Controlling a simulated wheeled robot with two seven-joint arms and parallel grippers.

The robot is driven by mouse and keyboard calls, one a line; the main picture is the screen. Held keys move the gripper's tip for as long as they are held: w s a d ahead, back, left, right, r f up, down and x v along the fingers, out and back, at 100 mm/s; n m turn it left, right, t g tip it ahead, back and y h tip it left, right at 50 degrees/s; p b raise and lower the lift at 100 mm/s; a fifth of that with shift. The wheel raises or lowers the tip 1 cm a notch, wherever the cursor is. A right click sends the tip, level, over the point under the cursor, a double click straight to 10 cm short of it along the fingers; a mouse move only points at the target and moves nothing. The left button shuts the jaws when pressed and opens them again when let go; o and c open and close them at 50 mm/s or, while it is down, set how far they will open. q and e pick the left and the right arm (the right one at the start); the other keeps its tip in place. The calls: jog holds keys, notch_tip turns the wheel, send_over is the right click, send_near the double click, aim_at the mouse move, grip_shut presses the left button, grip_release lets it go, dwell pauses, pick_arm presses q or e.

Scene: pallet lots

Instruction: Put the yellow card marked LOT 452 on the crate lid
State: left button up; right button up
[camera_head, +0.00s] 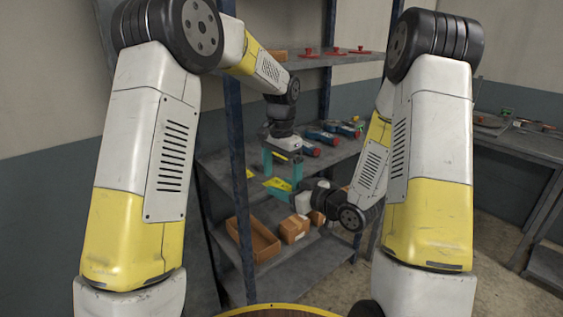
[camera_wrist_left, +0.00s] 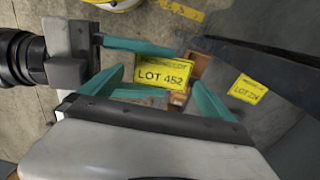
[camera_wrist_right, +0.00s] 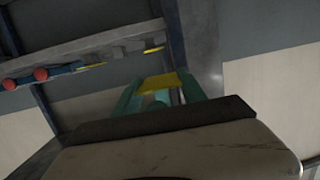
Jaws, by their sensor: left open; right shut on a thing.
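The yellow card marked LOT 452 (camera_wrist_left: 165,72) is readable in the left wrist view. My right gripper (camera_wrist_left: 140,68), entering there from the left, is shut on it. My left gripper (camera_head: 281,160) is open, just above the right one. In the left wrist view the card appears between its teal fingers; I cannot tell whether they touch it. I cannot make out the crate lid in any view.
Another yellow card, marked LOT 224 (camera_wrist_left: 248,88), lies beyond the left fingers. Blue-and-red tools (camera_head: 322,136) lie on the middle shelf. An open cardboard box (camera_head: 260,239) and small boxes (camera_head: 294,228) stand lower. A blue rack post (camera_head: 238,190) stands close left of the grippers.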

pick_arm(q)
jog(key=shift+f, duration=0.55)
jog(key=c, duration=1.2)
jog(key=shift+c, duration=0.2)
pick_arm(e)
jog(key=o, duration=1.4)
jog(key=shift+c, duration=0.2)
